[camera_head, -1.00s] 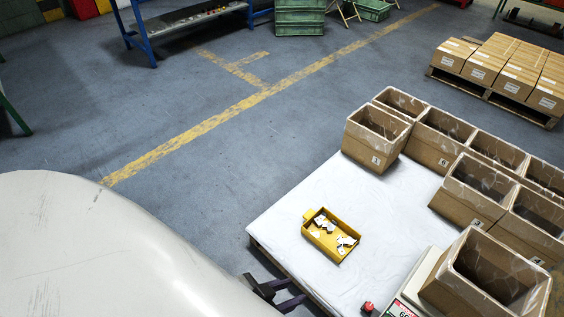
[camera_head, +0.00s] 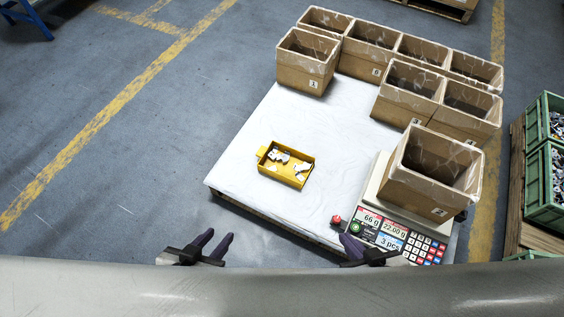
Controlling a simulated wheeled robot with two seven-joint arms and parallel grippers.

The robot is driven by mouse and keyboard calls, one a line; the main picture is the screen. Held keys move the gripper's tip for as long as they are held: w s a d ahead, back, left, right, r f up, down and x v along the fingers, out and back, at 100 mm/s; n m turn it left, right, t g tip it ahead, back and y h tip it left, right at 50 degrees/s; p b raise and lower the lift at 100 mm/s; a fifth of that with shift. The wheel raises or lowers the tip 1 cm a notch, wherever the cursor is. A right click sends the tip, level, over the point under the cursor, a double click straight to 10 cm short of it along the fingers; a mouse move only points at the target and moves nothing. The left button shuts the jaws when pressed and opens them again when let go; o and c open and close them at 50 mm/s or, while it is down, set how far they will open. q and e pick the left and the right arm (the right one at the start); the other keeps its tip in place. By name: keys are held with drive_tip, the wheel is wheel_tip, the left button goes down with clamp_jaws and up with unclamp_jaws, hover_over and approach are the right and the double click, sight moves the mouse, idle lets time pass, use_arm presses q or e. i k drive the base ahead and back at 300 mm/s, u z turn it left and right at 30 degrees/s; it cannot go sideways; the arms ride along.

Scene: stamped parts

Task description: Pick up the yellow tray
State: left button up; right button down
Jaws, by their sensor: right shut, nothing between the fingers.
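The yellow tray (camera_head: 287,166) lies on the white-covered pallet (camera_head: 240,150), with several small white stamped parts in it and a tab at its left end. My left gripper (camera_head: 212,246) is at the lower left, outside the near edge of the pallet, open and empty. My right gripper (camera_head: 350,246) is shut and empty by the pallet's near edge, just left of the scale's panel. Both grippers are apart from the tray and nearer to me.
A cardboard box (camera_head: 432,172) stands on the counting scale (camera_head: 393,235), whose panel shows 3 pcs. Several open boxes (camera_head: 306,62) line the pallet's far and right sides. Green crates (camera_head: 545,185) stand at right.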

sight(291, 167)
drive_tip(key=u, duration=1.7)
drive_tip(key=i, duration=4)
drive_tip(key=u, duration=2.25)
drive_tip(key=k, duration=1.4)
drive_tip(key=u, duration=2.45)
